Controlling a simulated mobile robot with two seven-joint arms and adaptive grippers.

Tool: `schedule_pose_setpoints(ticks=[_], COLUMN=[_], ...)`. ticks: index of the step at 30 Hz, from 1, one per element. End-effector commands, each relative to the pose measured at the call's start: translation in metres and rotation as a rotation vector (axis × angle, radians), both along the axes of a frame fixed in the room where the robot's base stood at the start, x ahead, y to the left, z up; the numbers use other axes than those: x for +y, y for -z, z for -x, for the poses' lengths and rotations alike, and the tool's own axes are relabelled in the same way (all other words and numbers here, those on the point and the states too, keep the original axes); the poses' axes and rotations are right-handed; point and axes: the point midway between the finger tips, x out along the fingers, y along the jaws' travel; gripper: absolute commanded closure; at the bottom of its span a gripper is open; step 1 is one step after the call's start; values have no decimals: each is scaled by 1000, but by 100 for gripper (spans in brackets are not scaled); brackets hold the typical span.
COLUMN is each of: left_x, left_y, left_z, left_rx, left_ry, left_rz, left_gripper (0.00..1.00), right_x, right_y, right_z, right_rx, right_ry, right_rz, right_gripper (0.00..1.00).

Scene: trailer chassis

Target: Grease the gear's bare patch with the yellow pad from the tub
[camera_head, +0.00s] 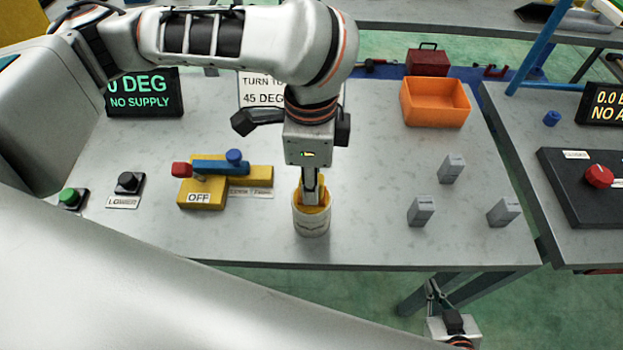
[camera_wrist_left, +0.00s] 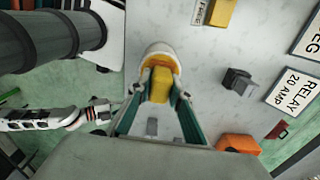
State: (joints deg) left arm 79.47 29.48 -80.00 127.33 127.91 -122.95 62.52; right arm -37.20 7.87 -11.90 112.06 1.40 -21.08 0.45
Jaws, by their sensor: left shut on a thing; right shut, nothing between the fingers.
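A cream tub (camera_head: 311,223) with yellow inside stands near the table's front edge; its rim also shows in the left wrist view (camera_wrist_left: 160,48). My left gripper (camera_head: 312,196) points straight down into the tub's mouth. It is shut on the yellow pad (camera_wrist_left: 160,84), which sits between its fingers in the left wrist view. In the head view the fingers and tub wall hide most of the pad. My right gripper (camera_head: 433,292) is shut and empty, beyond the table's front edge at lower right. I cannot make out the gear in either view.
A yellow fixture (camera_head: 203,194) with a blue lever and an OFF label lies left of the tub. Several grey blocks (camera_head: 451,168) stand to the right. An orange bin (camera_head: 436,103) is at the back right. The table between tub and blocks is clear.

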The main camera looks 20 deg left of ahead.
Motion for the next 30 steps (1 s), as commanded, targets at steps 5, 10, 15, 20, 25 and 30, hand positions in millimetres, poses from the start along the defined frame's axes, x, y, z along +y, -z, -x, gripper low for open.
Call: schedule_pose_setpoints(ticks=[5, 10, 15, 20, 25, 30], left_x=[1, 1, 1, 0, 0, 0], left_y=[3, -2, -16, -28, -40, -53], left_z=[2, 2, 1, 0, 0, -1], left_rx=[8, 6, 4, 1, -1, -2], left_ry=[0, 1, 0, 0, 0, -1], left_rz=[-4, -4, -2, -1, -1, 0], left_gripper=[97, 98, 98, 98, 98, 98], right_x=[0, 0, 0, 0, 0, 0], right_y=[0, -1, -5, -7, -6, -6], right_z=[0, 0, 0, 0, 0, 0], right_rx=[0, 0, 1, 1, 1, 1], right_ry=[0, 0, 0, 0, 1, 1], right_rz=[0, 0, 0, -1, 0, 0], right_gripper=[100, 100, 100, 100, 100, 100])
